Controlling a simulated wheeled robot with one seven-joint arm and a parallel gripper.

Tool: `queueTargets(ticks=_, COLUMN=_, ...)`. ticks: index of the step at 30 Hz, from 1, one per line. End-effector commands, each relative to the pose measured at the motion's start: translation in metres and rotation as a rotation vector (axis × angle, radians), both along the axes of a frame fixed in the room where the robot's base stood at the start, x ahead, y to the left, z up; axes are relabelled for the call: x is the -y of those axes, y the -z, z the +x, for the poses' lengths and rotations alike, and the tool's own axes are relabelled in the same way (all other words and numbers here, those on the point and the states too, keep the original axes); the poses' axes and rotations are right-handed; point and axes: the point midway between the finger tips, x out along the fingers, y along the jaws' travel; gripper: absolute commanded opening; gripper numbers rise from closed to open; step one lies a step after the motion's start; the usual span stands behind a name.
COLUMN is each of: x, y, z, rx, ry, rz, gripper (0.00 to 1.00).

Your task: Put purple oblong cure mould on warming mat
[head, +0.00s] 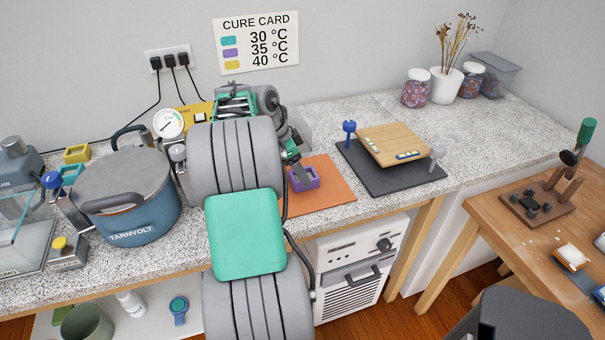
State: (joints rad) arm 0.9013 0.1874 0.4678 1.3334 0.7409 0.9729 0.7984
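The purple oblong cure mould (305,181) is a small open-topped block in the head view. It shows against the orange mat (335,188), which looks like the warming mat, near its left part. My gripper (301,176) points down at the mould, with its dark fingers overlapping the mould's top and near wall. Whether the fingers are closed on the wall, and whether the mould rests fully on the mat, cannot be made out. My arm hides the mat's left side.
A dark slab with a wooden board (405,141) and clamps lies right of the mat. A blue pressure pot (128,195) stands left of my arm. The counter's back right is clear before the jars (416,90).

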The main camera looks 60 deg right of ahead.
Motion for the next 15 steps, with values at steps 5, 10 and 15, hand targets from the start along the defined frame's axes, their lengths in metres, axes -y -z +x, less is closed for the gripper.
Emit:
queueTargets(ticks=5, x=-0.013, y=-0.047, z=0.015, rx=0.002, ry=-0.002, rz=-0.002, gripper=0.80)
queueTargets(ticks=10, x=-0.022, y=-0.077, z=0.023, rx=0.001, ry=-0.001, rz=-0.001, gripper=0.80)
queueTargets(ticks=15, x=-0.025, y=-0.084, z=0.025, rx=0.000, ry=-0.003, rz=0.000, gripper=0.80)
